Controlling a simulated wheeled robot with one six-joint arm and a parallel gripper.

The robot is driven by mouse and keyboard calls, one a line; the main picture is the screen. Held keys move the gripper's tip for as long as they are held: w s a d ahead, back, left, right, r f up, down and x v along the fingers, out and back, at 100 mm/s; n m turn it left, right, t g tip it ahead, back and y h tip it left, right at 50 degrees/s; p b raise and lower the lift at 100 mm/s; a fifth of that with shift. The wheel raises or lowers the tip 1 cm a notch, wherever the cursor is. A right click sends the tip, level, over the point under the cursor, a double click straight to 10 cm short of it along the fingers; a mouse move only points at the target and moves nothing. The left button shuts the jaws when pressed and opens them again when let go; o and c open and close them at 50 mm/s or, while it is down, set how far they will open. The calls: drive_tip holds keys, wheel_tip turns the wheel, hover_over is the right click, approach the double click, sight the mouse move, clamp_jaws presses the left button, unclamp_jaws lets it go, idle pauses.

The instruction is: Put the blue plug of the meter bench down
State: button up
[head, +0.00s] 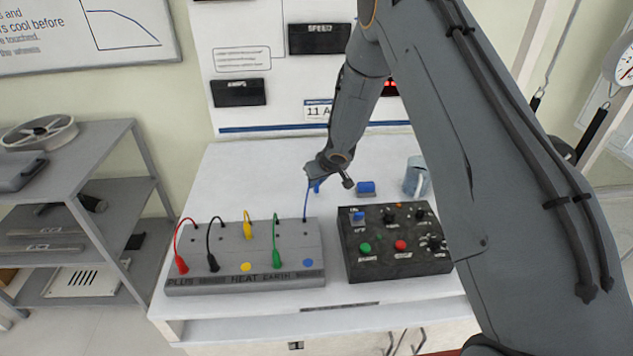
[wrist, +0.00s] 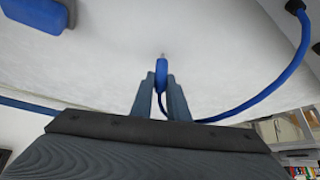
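The blue plug (wrist: 161,76) is between the two fingers of my gripper (wrist: 160,93) in the wrist view, its metal tip pointing toward the white bench top (head: 240,185). Its blue cable loops off to the right in that view. In the head view the plug (head: 316,187) shows as a small blue patch below my gripper (head: 314,178), behind the meter bench (head: 250,262). The blue lead (head: 305,203) runs down to the back right of the meter bench. I cannot tell whether the tip touches the bench top.
A blue-topped block (head: 366,188) and a clear mug (head: 415,176) stand right of my gripper. A black control box (head: 395,241) is in front of them. Red, black, yellow and green leads stand on the meter bench. The bench top at the back left is clear.

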drive_tip(key=o, duration=0.4)
drive_tip(key=shift+o, duration=0.2)
drive_tip(key=shift+r, duration=0.2)
drive_tip(key=s+d+r+m+h+p, duration=0.1)
drive_tip(key=s+d+r, duration=0.3)
drive_tip(key=s+r, duration=0.3)
drive_tip(key=s+d+r+m+h+p, duration=0.1)
drive_tip(key=s+d+r, duration=0.3)
drive_tip(key=r, duration=0.4)
drive_tip(key=s+d+r+m+g, duration=0.1)
drive_tip(key=s+d+r+g, duration=0.1)
drive_tip(key=s, duration=1.1)
drive_tip(key=s+d+r+m+g, duration=0.1)
drive_tip(key=s+d+r+g, duration=0.1)
drive_tip(key=s, duration=1.1)
drive_tip(key=shift+s+r+m+h, duration=0.3)
drive_tip(key=shift+r, duration=0.5)
